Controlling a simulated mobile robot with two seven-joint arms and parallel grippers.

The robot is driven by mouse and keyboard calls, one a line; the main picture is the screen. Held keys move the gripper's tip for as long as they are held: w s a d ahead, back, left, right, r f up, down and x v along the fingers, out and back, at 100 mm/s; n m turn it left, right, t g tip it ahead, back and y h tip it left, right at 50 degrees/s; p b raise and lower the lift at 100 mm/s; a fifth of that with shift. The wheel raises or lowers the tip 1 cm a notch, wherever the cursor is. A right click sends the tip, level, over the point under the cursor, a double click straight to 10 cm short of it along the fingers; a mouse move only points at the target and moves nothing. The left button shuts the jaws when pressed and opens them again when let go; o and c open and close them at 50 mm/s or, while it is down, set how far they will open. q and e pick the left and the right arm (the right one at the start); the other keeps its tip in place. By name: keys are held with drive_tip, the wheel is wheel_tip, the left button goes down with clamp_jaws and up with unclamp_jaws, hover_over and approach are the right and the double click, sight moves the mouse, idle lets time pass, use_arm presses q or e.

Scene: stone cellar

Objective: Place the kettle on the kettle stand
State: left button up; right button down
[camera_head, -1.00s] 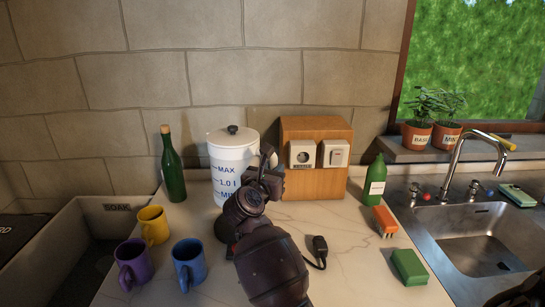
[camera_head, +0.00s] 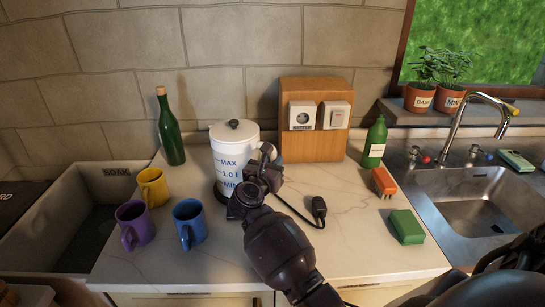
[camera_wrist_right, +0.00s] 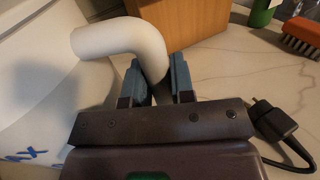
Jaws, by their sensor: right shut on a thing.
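The white kettle (camera_head: 234,160), with a dark lid knob and blue level marks, stands upright in the middle of the worktop. Its curved white handle (camera_wrist_right: 125,38) shows in the right wrist view. My right gripper (camera_head: 265,172) is shut on this handle; its blue-grey finger pads sit on both sides of it (camera_wrist_right: 155,85). The dark kettle stand (camera_head: 220,194) shows as a thin edge below the kettle's lower left. My gripper and the kettle hide most of it, so I cannot tell if the kettle rests fully on it. My left gripper is not in view.
Yellow (camera_head: 152,187), purple (camera_head: 135,224) and blue (camera_head: 189,222) mugs stand left of the kettle, a green bottle (camera_head: 171,130) behind them. A wooden socket box (camera_head: 315,148) stands behind right. A black plug (camera_head: 319,210) on its cord lies right of my gripper.

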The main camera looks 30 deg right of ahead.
drive_tip(key=shift+r, duration=0.1)
drive_tip(key=c, duration=1.4)
unclamp_jaws()
drive_tip(key=shift+f, duration=0.2)
drive_tip(key=o, duration=0.4)
drive_tip(key=shift+r, duration=0.2)
drive_tip(key=b+v, duration=0.1)
drive_tip(key=v, duration=1.1)
